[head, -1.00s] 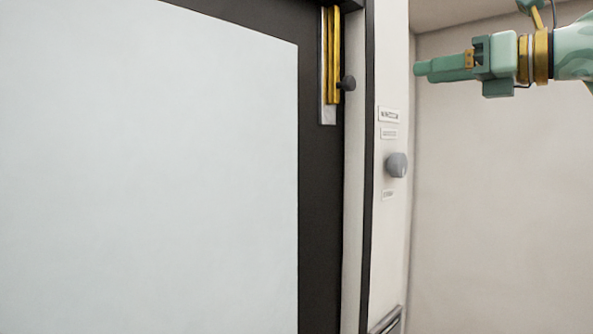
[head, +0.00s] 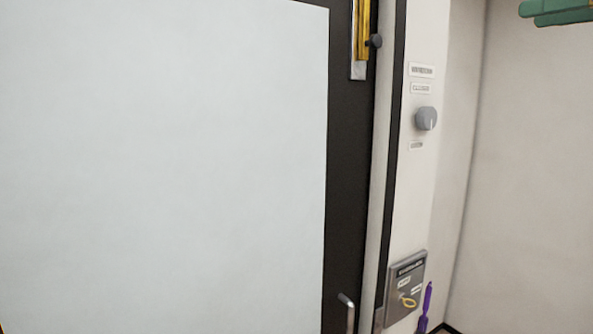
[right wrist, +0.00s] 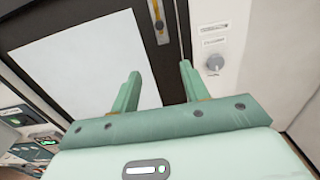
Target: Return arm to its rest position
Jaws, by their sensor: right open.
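My right gripper (head: 548,13) shows only as green fingertips at the top right corner of the head view, with the rest of it and its arm out of frame. In the right wrist view its two green fingers (right wrist: 158,88) are spread apart with nothing between them. They point toward the dark door frame and the wall panel and touch nothing that I can see. My left gripper is in neither view.
A large white panel (head: 165,170) in a dark frame (head: 345,180) fills the left. Beside it are a yellow slide (head: 364,30), a grey knob (head: 426,119), a metal box (head: 405,285) with a yellow key-like piece and a purple object (head: 426,305). The right wall is bare.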

